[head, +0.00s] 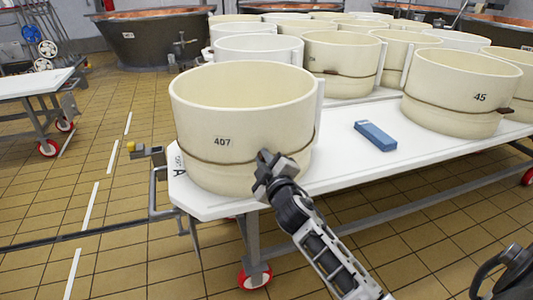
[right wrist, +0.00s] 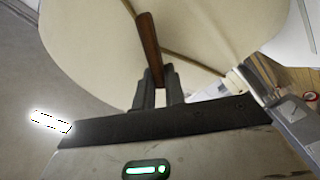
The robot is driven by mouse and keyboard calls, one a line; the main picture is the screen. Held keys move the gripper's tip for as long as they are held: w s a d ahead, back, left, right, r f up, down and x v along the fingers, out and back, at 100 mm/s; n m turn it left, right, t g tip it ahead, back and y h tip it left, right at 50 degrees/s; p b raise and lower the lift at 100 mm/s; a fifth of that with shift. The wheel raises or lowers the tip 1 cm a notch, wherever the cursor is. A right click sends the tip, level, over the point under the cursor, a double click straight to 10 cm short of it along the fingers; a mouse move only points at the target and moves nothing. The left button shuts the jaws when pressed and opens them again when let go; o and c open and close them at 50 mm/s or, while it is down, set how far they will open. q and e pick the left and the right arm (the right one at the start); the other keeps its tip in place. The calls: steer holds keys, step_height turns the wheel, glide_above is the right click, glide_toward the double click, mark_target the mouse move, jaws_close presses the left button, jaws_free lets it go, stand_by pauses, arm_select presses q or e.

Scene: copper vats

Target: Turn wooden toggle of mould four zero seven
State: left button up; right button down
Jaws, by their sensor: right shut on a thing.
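Mould 407 (head: 240,110) is a cream round mould with a "407" label, standing at the near left corner of the white table. A thin dark cord runs around its lower wall. My right gripper (head: 267,160) is at the front right of the mould, at cord height. In the right wrist view, my right gripper (right wrist: 158,88) is shut on the brown wooden toggle (right wrist: 150,45), which lies along the mould wall with the cord beside it. The toggle is hidden behind the gripper in the head view.
The white table (head: 350,165) carries several more cream moulds, including mould 45 (head: 460,85) at the right. A blue block (head: 375,135) lies on a clear stretch of table between them. Copper vats (head: 155,30) stand behind. Tiled floor is open at the left.

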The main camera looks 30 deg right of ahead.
steer(key=shift+a+f+n, duration=0.1)
steer(key=shift+f+n, duration=0.1)
steer(key=shift+n, duration=0.8)
steer(key=shift+a+f+n+p, duration=0.1)
steer(key=shift+f+n+p, duration=0.15)
steer(key=shift+n, duration=0.65)
arm_select(q)
steer(key=shift+s+a+f+g, duration=0.1)
steer(key=shift+s+f+g, duration=0.05)
steer(key=shift+f+g, duration=0.15)
arm_select(e)
steer(key=shift+w+f+n, duration=0.1)
steer(key=shift+f+n, duration=0.1)
steer(key=shift+n, duration=0.65)
steer(key=shift+f+n, duration=0.15)
steer(key=shift+n, duration=0.7)
steer(key=c, duration=1.5)
jaws_free()
steer(key=shift+o, duration=0.2)
